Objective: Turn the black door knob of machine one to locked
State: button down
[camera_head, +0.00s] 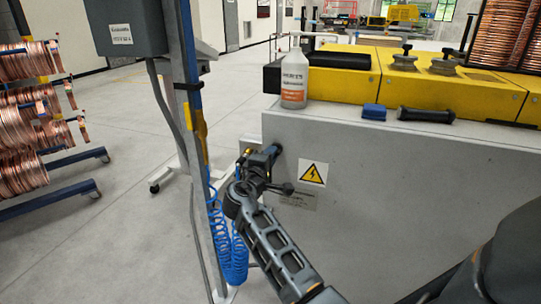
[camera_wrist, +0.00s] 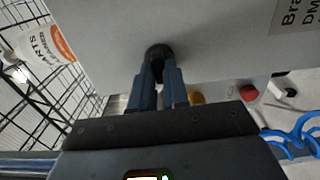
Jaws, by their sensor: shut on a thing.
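The black door knob (camera_wrist: 158,50) sticks out of the grey panel of the machine (camera_head: 380,165). It shows at the top middle of the wrist view. My gripper (camera_wrist: 159,74) has its two blue-grey fingers closed around the knob, one on each side. In the head view my gripper (camera_head: 270,156) is at the upper left corner of the machine's grey side, and it mostly hides the knob there. Which way the knob is turned cannot be told, and no lock marking is readable.
A yellow warning sign (camera_head: 313,174) is right of my gripper. A post (camera_head: 190,100) with a coiled blue hose (camera_head: 228,240) stands close on the left. A red button (camera_wrist: 249,93) and a brass-coloured part (camera_wrist: 197,98) are near the fingers.

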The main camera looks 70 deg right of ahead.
jog(key=c, duration=1.1)
grip_release()
jog(key=shift+a, duration=0.15)
jog(key=a, duration=0.2)
jog(key=a+b, duration=0.1)
jog(key=a, duration=0.4)
jog(key=shift+s+a, duration=0.25)
jog(key=shift+a, duration=0.05)
jog(key=shift+f, duration=0.1)
